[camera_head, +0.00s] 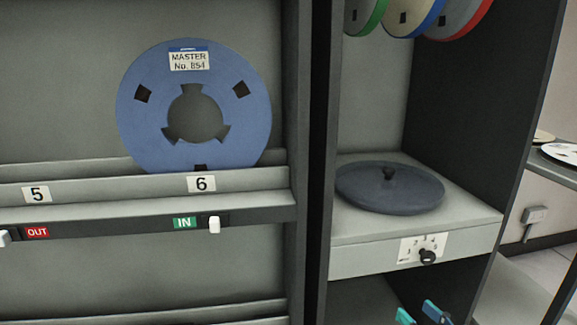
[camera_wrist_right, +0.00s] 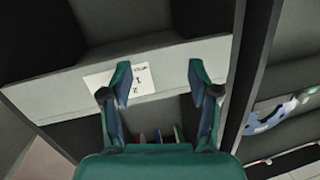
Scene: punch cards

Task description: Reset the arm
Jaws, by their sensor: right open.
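My right gripper (camera_head: 421,314) shows only by its teal fingertips at the bottom edge of the head view, below the dial panel. In the right wrist view the gripper (camera_wrist_right: 158,80) is open, with nothing between its fingers. A white dial plate (camera_head: 412,247) with a black knob (camera_head: 428,257) is on the front of the shelf above the gripper. The dial plate (camera_wrist_right: 135,82) also shows in the wrist view, partly behind the left finger. I see no contact between gripper and knob. My left gripper is not in view.
A blue tape reel (camera_head: 239,122) labelled MASTER stands in slot 6, above an IN switch (camera_head: 214,225). A dark round turntable (camera_head: 389,188) lies on the right shelf. Coloured reels (camera_head: 414,17) hang above it. A dark upright post (camera_head: 316,165) divides the two bays.

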